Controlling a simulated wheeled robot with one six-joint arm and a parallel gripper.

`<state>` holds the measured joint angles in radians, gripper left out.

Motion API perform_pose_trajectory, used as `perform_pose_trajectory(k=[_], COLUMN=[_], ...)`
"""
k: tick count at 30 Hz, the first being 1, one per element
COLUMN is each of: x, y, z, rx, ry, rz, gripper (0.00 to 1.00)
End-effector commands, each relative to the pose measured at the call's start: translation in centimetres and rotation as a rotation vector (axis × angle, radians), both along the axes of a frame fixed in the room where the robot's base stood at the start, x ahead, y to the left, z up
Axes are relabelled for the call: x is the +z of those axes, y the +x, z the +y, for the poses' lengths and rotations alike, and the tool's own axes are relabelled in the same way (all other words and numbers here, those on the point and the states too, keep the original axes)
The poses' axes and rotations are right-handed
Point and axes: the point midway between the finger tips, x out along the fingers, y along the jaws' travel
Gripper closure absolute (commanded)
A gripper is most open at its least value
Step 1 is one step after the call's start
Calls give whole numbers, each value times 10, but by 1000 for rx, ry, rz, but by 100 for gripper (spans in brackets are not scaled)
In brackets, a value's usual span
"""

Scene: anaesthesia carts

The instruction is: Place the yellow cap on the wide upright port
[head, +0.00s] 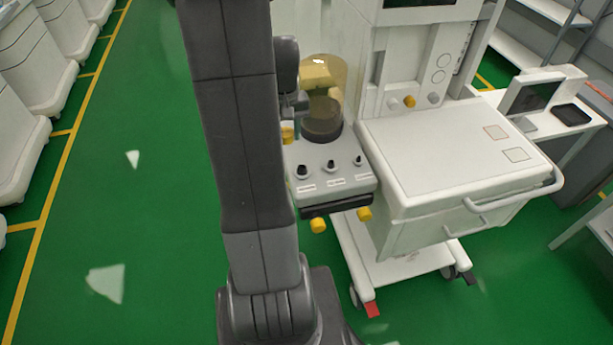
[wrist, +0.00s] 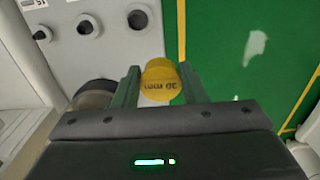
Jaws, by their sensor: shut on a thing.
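My gripper (head: 289,122) is shut on the yellow cap (wrist: 161,80), which sits between its two green fingers in the wrist view and carries printed "30 mm" lettering, upside down. The cap also shows in the head view (head: 287,134), partly hidden by my arm. It is held above the left end of the grey port panel. The wide upright port (head: 302,170) is the leftmost of three dark-topped ports there. In the wrist view it is the rightmost port (wrist: 138,18), beyond the cap and apart from it.
The two narrower ports (head: 331,165) (head: 357,160) stand to its right. A clear amber canister (head: 338,75) with a dark base rises behind the panel. Two yellow pieces (head: 318,225) (head: 364,213) stick out below the front edge. A white cart worktop (head: 445,150) lies at right.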

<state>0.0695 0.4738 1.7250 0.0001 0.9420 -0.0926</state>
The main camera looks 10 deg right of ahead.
Motion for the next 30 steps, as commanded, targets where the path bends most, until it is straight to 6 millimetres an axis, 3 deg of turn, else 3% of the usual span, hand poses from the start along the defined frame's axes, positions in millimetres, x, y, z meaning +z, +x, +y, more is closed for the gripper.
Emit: perform_pose_trajectory(k=[3, 8, 16, 30], x=[10, 16, -29, -79], y=[-23, -39, -42, -42], z=[-19, -29, -30, -30], rx=[2, 9, 12, 11], ry=[0, 0, 1, 0], rz=[-3, 0, 6, 2], gripper=[83, 83, 83, 83])
